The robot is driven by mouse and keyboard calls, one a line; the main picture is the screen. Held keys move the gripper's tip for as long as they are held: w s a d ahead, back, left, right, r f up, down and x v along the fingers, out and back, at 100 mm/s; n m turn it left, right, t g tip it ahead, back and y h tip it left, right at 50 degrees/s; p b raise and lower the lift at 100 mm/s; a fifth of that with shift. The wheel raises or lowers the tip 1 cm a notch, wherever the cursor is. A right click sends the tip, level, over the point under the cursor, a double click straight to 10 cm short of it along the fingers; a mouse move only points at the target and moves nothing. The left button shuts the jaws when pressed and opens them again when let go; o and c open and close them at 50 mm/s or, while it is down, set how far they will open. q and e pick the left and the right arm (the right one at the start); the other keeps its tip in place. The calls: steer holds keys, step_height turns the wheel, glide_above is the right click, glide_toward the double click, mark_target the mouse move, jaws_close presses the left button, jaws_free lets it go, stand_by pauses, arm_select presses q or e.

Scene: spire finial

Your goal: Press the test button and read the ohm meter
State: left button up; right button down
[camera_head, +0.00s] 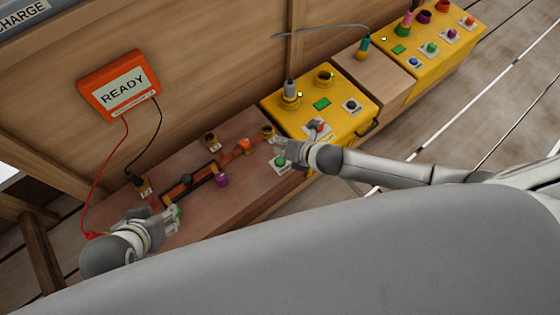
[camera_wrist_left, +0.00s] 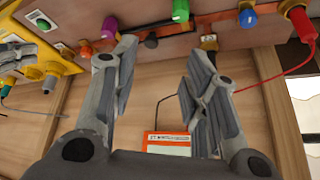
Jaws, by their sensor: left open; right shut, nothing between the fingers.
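The ohm meter (camera_head: 121,87) is an orange box on the wooden wall, and its screen reads READY. Its lower part also shows in the left wrist view (camera_wrist_left: 170,148). A green button (camera_head: 281,162) on a pale plate lies on the brown bench top; I cannot read a label marking it as the test button. My right gripper (camera_head: 284,148) is shut and empty, right by this button; contact cannot be told. My left gripper (camera_head: 172,218) is open over the bench's left end, near a green piece (camera_head: 179,211). Its spread fingers show in the left wrist view (camera_wrist_left: 160,55).
A red and a black lead run from the meter to the brown bench (camera_head: 215,205). A purple knob (camera_head: 222,180) and an orange one (camera_head: 245,145) stand on it. A yellow box (camera_head: 335,105) with buttons and sockets adjoins it on the right. Another yellow box (camera_head: 440,45) stands farther off.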

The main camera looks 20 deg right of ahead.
mark_target(280, 161)
steer(key=shift+f+b, duration=0.65)
steer(key=shift+f, duration=0.05)
step_height(280, 161, down, 2)
steer(key=shift+f+b, duration=0.1)
steer(key=shift+b, duration=0.55)
arm_select(q)
steer(key=w+d+r+t+h, duration=0.2)
steer(key=w+d+r+t, duration=0.2)
steer(key=w+r+t, duration=0.3)
steer(key=shift+w+r, duration=0.2)
steer(key=shift+w, duration=1.5)
arm_select(e)
steer(key=shift+f, duration=0.15)
steer(key=shift+f, duration=0.2)
steer(key=shift+f, duration=0.2)
